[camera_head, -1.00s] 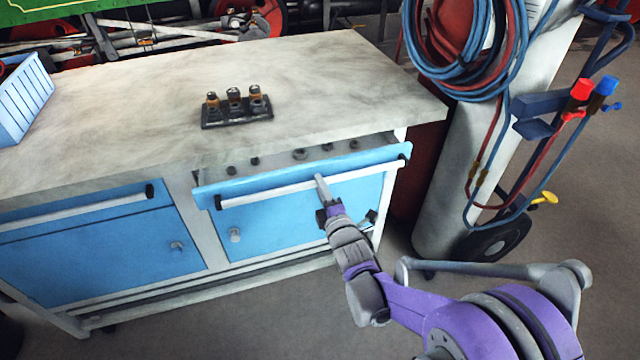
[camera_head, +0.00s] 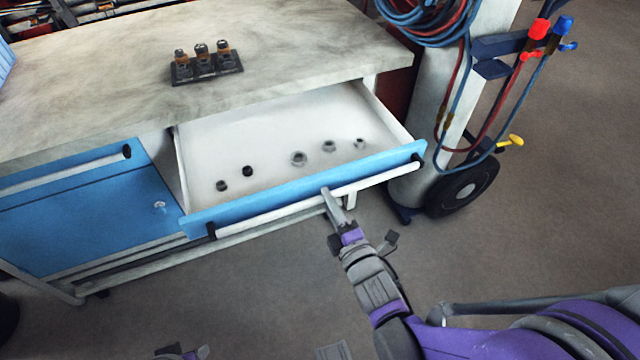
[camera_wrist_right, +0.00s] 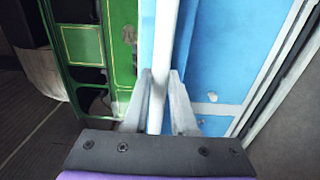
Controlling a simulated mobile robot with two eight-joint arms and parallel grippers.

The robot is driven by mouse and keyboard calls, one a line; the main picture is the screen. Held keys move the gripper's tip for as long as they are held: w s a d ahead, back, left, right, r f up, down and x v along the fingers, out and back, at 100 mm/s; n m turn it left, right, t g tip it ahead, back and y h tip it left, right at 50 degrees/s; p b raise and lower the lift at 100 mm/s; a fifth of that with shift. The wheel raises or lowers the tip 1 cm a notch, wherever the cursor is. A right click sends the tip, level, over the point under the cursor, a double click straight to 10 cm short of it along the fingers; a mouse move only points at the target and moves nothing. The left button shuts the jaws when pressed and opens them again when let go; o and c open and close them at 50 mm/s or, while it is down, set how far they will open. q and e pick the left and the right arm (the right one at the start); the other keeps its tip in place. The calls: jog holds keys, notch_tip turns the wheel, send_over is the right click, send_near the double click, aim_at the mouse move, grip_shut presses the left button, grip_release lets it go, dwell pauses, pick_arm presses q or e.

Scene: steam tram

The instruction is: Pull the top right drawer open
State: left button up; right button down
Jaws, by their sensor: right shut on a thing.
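The top right drawer (camera_head: 250,150) is pulled well out of the workbench, with its white inside showing. Its blue front carries a long white bar handle (camera_head: 275,211) with black end mounts. My right gripper (camera_head: 330,197) is shut on the bar, a little right of its middle. In the right wrist view the white bar (camera_wrist_right: 166,45) runs between the two fingers of my right gripper (camera_wrist_right: 159,108).
Several small dark and grey nut-like parts (camera_head: 298,158) lie in the drawer. A black holder with three fittings (camera_head: 205,66) stands on the worktop. A gas cylinder trolley with a wheel (camera_head: 464,188) and hoses stands close to the drawer's right end. The floor in front is mostly clear.

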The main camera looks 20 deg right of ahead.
jog(key=shift+s, duration=0.9)
jog(key=c, duration=0.7)
grip_release()
pick_arm(q)
jog(key=shift+s, duration=0.1)
